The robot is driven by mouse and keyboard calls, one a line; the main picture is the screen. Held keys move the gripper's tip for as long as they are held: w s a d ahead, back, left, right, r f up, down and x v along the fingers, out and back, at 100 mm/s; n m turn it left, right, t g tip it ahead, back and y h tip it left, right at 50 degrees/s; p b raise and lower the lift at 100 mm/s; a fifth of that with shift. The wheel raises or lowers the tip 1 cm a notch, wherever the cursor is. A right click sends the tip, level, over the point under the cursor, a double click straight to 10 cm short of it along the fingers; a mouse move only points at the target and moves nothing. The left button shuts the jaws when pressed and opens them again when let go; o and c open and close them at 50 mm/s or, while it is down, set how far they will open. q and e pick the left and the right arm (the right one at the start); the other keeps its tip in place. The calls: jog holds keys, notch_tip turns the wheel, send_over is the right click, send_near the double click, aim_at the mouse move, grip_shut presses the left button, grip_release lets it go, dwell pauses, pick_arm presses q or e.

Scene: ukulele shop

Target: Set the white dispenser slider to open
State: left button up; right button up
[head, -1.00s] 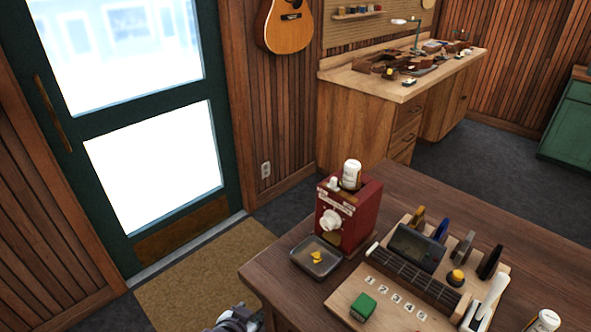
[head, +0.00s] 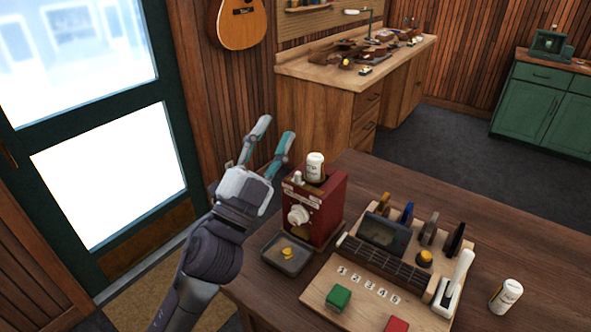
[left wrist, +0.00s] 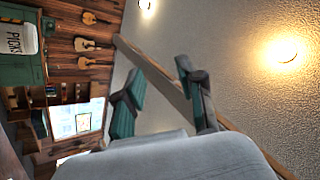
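A red dispenser box (head: 328,209) stands on the dark wooden table. Its front has a round white knob (head: 298,215) and a pale label strip. A small white peg (head: 297,177) sits at its top front edge. I cannot tell which white part is the slider. A white bottle (head: 316,167) stands on top of the box. My left gripper (head: 276,130) is raised to the left of and behind the dispenser, fingers apart, empty and pointing up. In the left wrist view its open fingers (left wrist: 158,92) show against ceiling and wall. My right gripper is not in view.
A dark tray (head: 267,262) with yellow picks lies before the dispenser. To its right is a wooden board (head: 318,291) with a fretboard, colored blocks and a white lever (head: 457,275). Another white bottle (head: 506,297) stands at right. The table's back right is clear.

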pick_arm(q)
jog(key=s+d+r+m+g+h, duration=0.35)
jog(key=d+m+g, duration=0.45)
jog(key=m+g, duration=0.4)
jog(key=s+d+r+m+g+h, duration=0.2)
jog(key=s+d+m+g+h, duration=0.25)
jog(key=d+m+g, duration=0.6)
jog(key=m+t+y, duration=0.4)
jog(key=t+y, duration=0.1)
jog(key=y, duration=1.3)
send_near(298, 173)
jog(key=shift+m, duration=0.25)
jog(key=p+x, duration=0.4)
jog(key=x, duration=0.4)
jog(key=shift+w+f, duration=0.25)
jog(key=shift+f, duration=0.25)
jog(key=shift+c, duration=0.3)
